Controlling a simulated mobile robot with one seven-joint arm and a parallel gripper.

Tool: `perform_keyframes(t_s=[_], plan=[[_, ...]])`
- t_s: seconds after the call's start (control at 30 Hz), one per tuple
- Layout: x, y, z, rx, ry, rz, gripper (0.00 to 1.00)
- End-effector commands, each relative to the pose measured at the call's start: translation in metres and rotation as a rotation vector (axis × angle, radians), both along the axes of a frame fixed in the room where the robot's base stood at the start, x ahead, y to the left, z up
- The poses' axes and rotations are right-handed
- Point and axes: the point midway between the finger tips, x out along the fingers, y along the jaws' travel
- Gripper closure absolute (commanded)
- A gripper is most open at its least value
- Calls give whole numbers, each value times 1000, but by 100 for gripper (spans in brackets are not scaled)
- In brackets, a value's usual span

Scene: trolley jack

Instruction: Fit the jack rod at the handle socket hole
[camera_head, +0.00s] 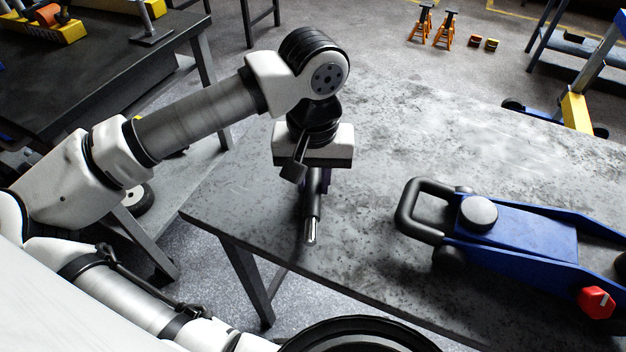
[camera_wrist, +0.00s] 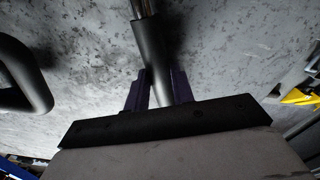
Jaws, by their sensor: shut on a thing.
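The jack rod (camera_head: 312,213) has a black sleeve and a bright metal end that points toward the camera in the head view. My gripper (camera_head: 319,182) is shut on its black part and holds it near the left end of the workbench. In the wrist view the rod (camera_wrist: 151,45) runs up from between the dark fingers (camera_wrist: 160,88). The blue trolley jack (camera_head: 525,238) lies on the bench to the right of my gripper, clear of the rod. It has a black loop, a round black pad and a red knob (camera_head: 597,302). I cannot make out the handle socket hole.
The grey workbench top (camera_head: 400,130) is bare between rod and jack. The jack's black loop (camera_head: 408,213) is its nearest part to my gripper; it also shows in the wrist view (camera_wrist: 38,85). Orange stands (camera_head: 432,27) are on the floor behind.

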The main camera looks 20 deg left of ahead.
Motion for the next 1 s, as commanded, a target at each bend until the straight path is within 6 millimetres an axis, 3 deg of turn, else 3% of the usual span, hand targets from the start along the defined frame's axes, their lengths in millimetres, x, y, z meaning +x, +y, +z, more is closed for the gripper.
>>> perform_keyframes(t_s=[0.5,0.53,0.67,1.0], plan=[[0,0,-13,0,-1,0,100],[0,0,-12,0,0,0,73],[0,0,-11,1,0,0,56],[0,0,-9,1,0,0,54]])
